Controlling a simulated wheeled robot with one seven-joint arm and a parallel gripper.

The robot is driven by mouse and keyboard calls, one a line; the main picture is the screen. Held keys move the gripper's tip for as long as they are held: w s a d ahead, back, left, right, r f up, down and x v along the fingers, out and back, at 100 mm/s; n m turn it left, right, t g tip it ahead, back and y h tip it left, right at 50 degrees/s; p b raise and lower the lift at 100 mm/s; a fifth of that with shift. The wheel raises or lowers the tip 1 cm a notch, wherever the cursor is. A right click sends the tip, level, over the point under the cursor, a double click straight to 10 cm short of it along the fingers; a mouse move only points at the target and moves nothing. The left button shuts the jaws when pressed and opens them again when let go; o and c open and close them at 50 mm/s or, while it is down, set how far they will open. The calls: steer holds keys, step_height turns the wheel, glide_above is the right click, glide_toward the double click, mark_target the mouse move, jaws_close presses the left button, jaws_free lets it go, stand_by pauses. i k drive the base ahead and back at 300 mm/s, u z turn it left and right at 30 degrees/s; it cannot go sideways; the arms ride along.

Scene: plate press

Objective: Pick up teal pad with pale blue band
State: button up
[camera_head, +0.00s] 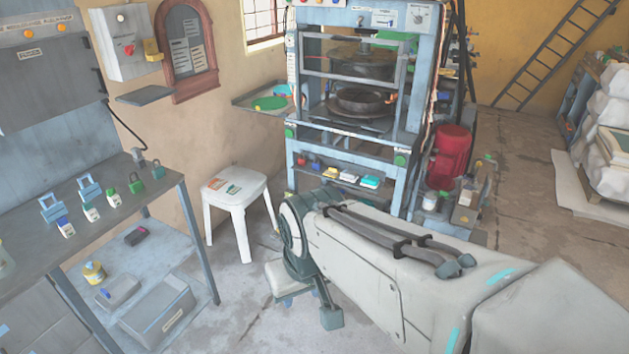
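A small teal pad (370,181) with a pale front lies at the right end of a row of small items on the lower shelf of the press. It is too small to make out its band clearly. My gripper (308,303) hangs low in front of the press, below the end of my grey arm. It is well apart from the teal pad, nearer to me. Its fingers are partly hidden by my arm, so I cannot tell whether it is open.
A white stool (236,190) stands left of the press (347,139). A red cylinder (452,152) stands right. A workbench (100,215) fills the left.

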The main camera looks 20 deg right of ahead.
mark_target(368, 180)
steer(key=u, duration=0.1)
steer(key=i, duration=1.1)
steer(key=z, duration=0.35)
steer(key=i, duration=1.45)
steer(key=z, duration=1.7)
steer(key=i, duration=0.9)
steer(key=z, duration=0.95)
